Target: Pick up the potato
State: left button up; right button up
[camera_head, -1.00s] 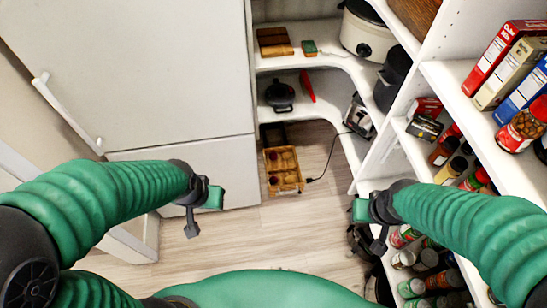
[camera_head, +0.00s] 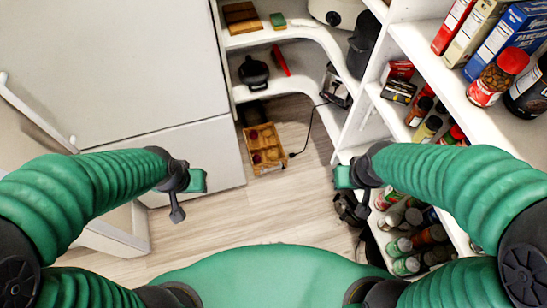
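A wooden crate (camera_head: 284,157) with dividers stands on the floor below the corner shelves. Small brown and reddish items lie in it, too small to tell whether one is a potato. My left gripper (camera_head: 187,192) hangs in front of the white cabinet, left of the crate and apart from it. My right gripper (camera_head: 345,184) is in front of the right shelving, right of the crate. Both grippers appear empty. The gap between their fingers is not clear from this angle.
Corner shelves hold a black pot (camera_head: 254,72), a red utensil (camera_head: 281,61) and a white cooker (camera_head: 336,12). The right shelving holds boxes, jars (camera_head: 497,77) and cans. A black cord (camera_head: 309,134) lies near the crate. The floor (camera_head: 270,214) in front is clear.

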aim_at(272, 156)
jog(key=i+u, duration=0.35)
jog(key=i+l+u, duration=0.1)
jog(key=i+u, duration=0.3)
jog(key=i+l+u, duration=0.35)
jog(key=i, duration=0.15)
